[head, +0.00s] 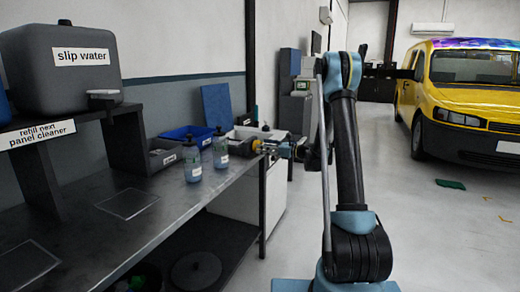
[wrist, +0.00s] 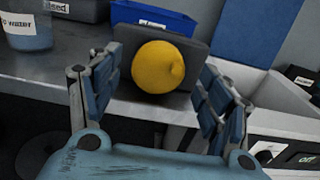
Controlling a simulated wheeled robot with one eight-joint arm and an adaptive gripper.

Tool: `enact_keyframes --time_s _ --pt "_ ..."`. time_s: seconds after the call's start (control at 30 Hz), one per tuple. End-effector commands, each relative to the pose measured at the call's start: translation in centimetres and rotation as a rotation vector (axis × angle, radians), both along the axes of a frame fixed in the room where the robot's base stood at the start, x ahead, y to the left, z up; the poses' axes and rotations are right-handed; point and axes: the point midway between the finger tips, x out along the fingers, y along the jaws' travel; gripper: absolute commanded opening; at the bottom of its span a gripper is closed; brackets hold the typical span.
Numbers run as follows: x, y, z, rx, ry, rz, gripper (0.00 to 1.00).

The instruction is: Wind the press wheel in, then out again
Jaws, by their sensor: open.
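In the head view the wheel (head: 257,146) is a small yellow spot at the bench's far end. My gripper (wrist: 161,82) is open, with one blue-padded finger left of the wheel and one right of it. No contact shows, and I cannot tell how deep the wheel lies between the fingers. In the head view my gripper (head: 272,149) points left at the wheel, its fingers too small to read.
Two spray-type bottles (head: 192,162) (head: 220,150) stand on the metal bench (head: 150,188) left of the wheel. A blue bin (head: 187,134) is behind them. A white cabinet with a knob and an "off" label (wrist: 305,159) is at lower right in the wrist view. Open floor lies right of my arm.

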Motion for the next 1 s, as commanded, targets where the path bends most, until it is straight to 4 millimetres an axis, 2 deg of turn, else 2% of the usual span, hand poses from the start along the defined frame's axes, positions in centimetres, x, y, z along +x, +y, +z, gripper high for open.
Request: enact_keyframes --time_s 0.1,0.23,0.57,0.6,0.77,0.8,1.0 --pt "0.5 1.4 0.0 0.000 0.000 0.002 0.71" --pt "0.8 2.2 0.0 0.000 0.000 0.002 0.71" --pt "0.9 2.5 0.0 0.000 0.000 0.001 0.71" --pt "0.9 2.5 0.0 0.000 0.000 0.001 0.69" --pt "0.9 2.5 0.0 0.000 0.000 0.000 0.33" --pt "0.9 2.5 0.0 0.000 0.000 0.000 0.29" --pt "1.0 2.5 0.0 -0.004 -0.010 -0.001 0.29"
